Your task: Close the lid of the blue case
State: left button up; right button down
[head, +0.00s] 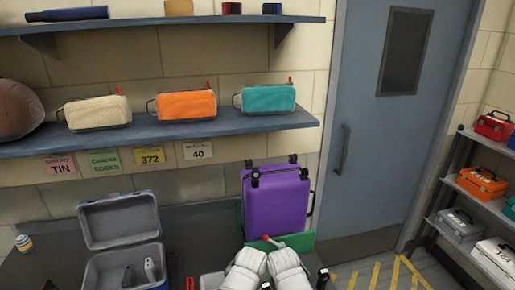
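The blue case (160,281), a grey-blue box, stands at the lower left on the dark worktop. Its lid (120,222) is open, hinged at the back and raised steeply. Some small grey and white items show inside the case. Two white shapes side by side at the bottom centre look like my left gripper (243,270) and my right gripper (287,267). Both are to the right of the case, apart from it and its lid. Their fingertips cannot be made out, so I cannot tell whether they are open or shut.
A purple suitcase (275,203) stands upright behind the white shapes, with a green panel (301,243) at its base. A small striped object (24,243) is left of the case. Wall shelves (230,127) hold several boxes. A door (385,120) and a side rack (455,196) are at right.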

aim_at(117, 220)
jog(key=u, duration=1.25)
jog(key=i+j+z, duration=0.1)
jog(key=i+j, duration=0.25)
jog(key=j, duration=0.25)
jog(key=i+z, duration=0.05)
